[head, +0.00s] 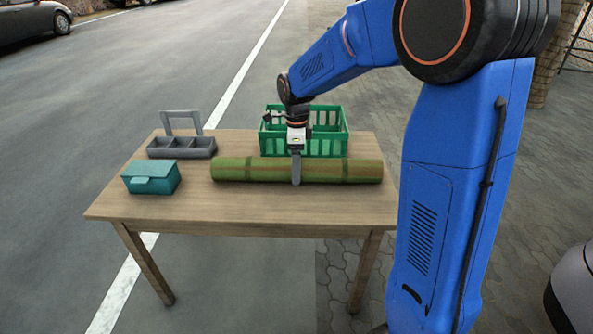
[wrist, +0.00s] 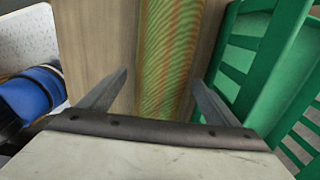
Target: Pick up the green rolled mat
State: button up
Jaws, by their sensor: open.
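The green rolled mat (head: 340,170) lies lengthwise across the wooden table in the head view. In the wrist view the mat (wrist: 168,55) runs up the middle of the picture. My gripper (head: 296,182) is over the middle of the mat in the head view, with one finger showing in front of it. In the wrist view my gripper (wrist: 160,90) is open, with one finger on each side of the mat. The fingers do not appear to press on the mat.
A green slatted crate (head: 335,130) stands just behind the mat, and its wall (wrist: 240,70) is close to the right finger. A teal box (head: 150,180) and a grey caddy (head: 182,150) stand on the left of the wooden table (head: 250,215). The table's front strip is clear.

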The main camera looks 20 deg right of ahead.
jog(key=shift+f, duration=0.65)
jog(key=c, duration=1.6)
jog(key=shift+r, duration=0.15)
